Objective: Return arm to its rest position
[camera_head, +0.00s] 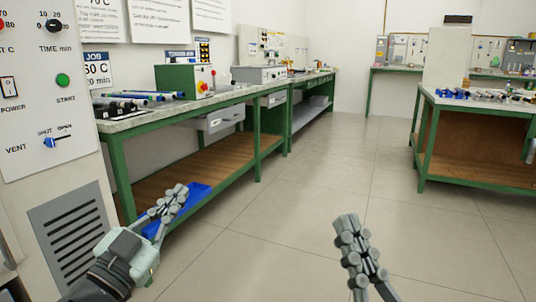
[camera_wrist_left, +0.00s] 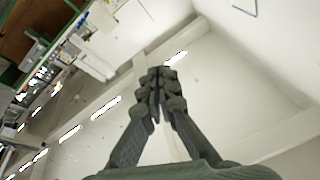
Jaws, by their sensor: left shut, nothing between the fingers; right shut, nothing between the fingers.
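My left gripper (camera_head: 175,198) is at the lower left of the head view, shut and empty, in front of the blue tray near the floor. It also shows in the left wrist view (camera_wrist_left: 157,82), its fingers together against a pale, tilted background. My right gripper (camera_head: 347,225) stands upright at the lower middle of the head view, over open floor, shut and empty. Neither gripper visibly touches anything. Most of both arms is outside the head view.
A grey-white oven panel (camera_head: 50,75) stands close on the left. A green-legged workbench (camera_head: 225,98) with rods and a green machine (camera_head: 187,81) runs along the left wall. A blue tray (camera_head: 196,195) lies low beneath it. Another bench (camera_head: 480,104) stands right. The middle floor is clear.

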